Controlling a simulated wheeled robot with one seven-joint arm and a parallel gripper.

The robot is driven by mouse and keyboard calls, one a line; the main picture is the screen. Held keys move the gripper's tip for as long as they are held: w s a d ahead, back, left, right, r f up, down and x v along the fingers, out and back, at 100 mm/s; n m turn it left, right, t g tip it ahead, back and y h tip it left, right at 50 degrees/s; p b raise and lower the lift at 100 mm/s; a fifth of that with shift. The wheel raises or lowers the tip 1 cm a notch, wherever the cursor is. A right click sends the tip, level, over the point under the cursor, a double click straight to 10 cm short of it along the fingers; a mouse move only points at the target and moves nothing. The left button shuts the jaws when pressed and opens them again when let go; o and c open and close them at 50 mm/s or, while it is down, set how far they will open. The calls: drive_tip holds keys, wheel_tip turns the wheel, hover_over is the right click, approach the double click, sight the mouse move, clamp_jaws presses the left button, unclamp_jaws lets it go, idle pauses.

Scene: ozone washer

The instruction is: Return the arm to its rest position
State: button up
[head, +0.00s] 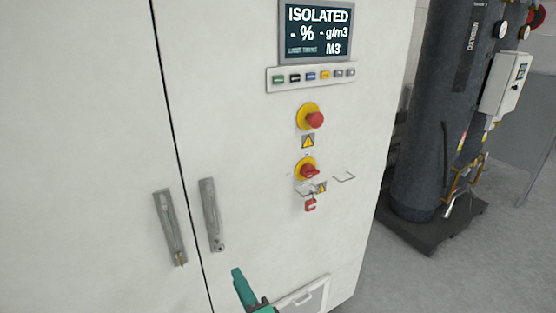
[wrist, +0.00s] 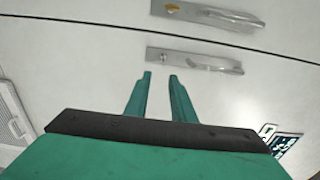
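My gripper (head: 245,292) shows at the bottom of the head view, in front of the white cabinet (head: 90,120) and below its door handles. In the wrist view my gripper (wrist: 160,82) has its two green fingers apart with nothing between them. The fingertips point toward the near door handle (wrist: 195,61). I cannot tell the exact distance between the fingertips and the door. Most of my arm is outside the head view.
The cabinet has two handles (head: 170,228), a display (head: 318,30) reading ISOLATED, a red emergency button (head: 315,120), a red rotary switch (head: 309,171) and a red padlock (head: 310,205). A dark oxygen tank (head: 430,120) stands at right. Grey floor (head: 420,275) between is clear.

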drive_tip(key=s+d+f+n+h, duration=0.2)
drive_tip(key=s+d+f+h, duration=0.6)
drive_tip(key=s+f, duration=0.65)
drive_tip(key=s+d+n+h, duration=0.1)
drive_tip(key=s+d+n, duration=0.3)
drive_tip(key=s, duration=1.7)
drive_tip(key=n, duration=0.5)
drive_tip(key=shift+s+d+f+h, duration=0.15)
drive_tip(key=shift+d+f+h, duration=0.05)
drive_tip(key=shift+h, duration=0.2)
drive_tip(key=shift+o, duration=0.9)
